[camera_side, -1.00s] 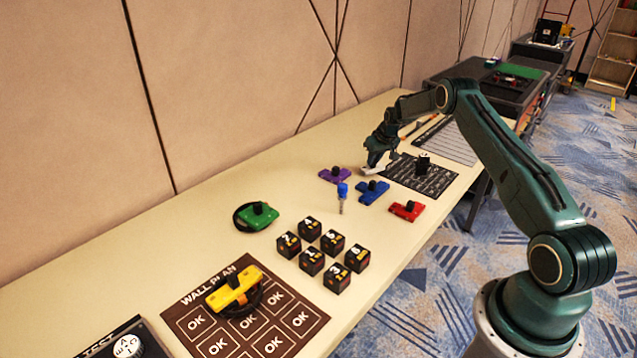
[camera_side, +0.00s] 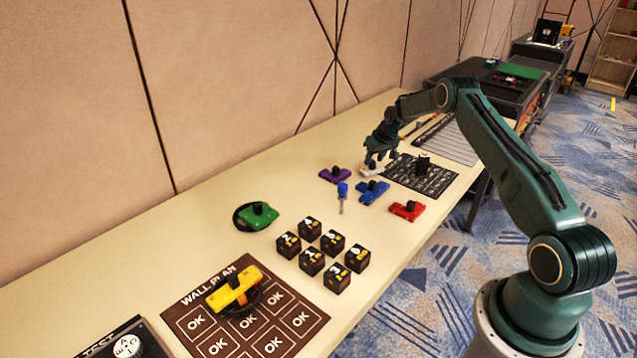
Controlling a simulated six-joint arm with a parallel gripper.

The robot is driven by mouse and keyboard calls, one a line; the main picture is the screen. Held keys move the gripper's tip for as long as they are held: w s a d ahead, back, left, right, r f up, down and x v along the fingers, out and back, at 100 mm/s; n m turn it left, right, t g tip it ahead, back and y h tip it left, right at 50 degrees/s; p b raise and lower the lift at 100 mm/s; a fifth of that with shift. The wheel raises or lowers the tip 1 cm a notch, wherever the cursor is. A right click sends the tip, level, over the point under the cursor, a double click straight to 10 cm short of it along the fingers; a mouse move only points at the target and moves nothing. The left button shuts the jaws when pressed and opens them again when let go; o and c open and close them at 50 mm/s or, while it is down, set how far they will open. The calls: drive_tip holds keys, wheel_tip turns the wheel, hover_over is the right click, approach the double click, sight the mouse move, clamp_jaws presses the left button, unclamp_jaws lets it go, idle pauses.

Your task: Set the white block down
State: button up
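The white block (camera_side: 371,170) lies on the cream table, behind the blue piece and close to the left edge of the dark printed mat. It is small in the view and partly hidden by my gripper. My gripper (camera_side: 381,162) is just above the white block, pointing down. Its fingers look spread apart, with the block below them. Whether a finger still touches the block is too small to tell.
A purple piece (camera_side: 335,175), a blue piece (camera_side: 372,193) and a red piece (camera_side: 407,210) lie nearby. A blue-topped screwdriver-like tool (camera_side: 342,198) stands close. The dark mat (camera_side: 432,181) carries a black item (camera_side: 422,163). Several numbered black cubes (camera_side: 311,261) sit nearer the camera.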

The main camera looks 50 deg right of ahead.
drive_tip(key=v, duration=1.2)
idle(0.6)
drive_tip(key=s+a+r+n, duration=0.1)
drive_tip(key=s+a+r, duration=0.4)
drive_tip(key=a+r, duration=0.7)
drive_tip(key=s+a+r+n, duration=0.1)
drive_tip(key=s+a+r, duration=0.4)
drive_tip(key=a+r, duration=0.65)
drive_tip(key=s+a, duration=0.5)
drive_tip(key=s, duration=0.3)
drive_tip(key=s+a+f+n+t+y, duration=0.1)
drive_tip(key=s+a, duration=0.4)
drive_tip(key=s, duration=0.3)
drive_tip(key=s+a+n, duration=0.1)
drive_tip(key=s+a, duration=0.5)
drive_tip(key=s, duration=0.2)
drive_tip(key=shift+s+f+t+y, duration=0.15)
drive_tip(key=shift+s+t+y, duration=0.15)
drive_tip(key=shift+y, duration=0.1)
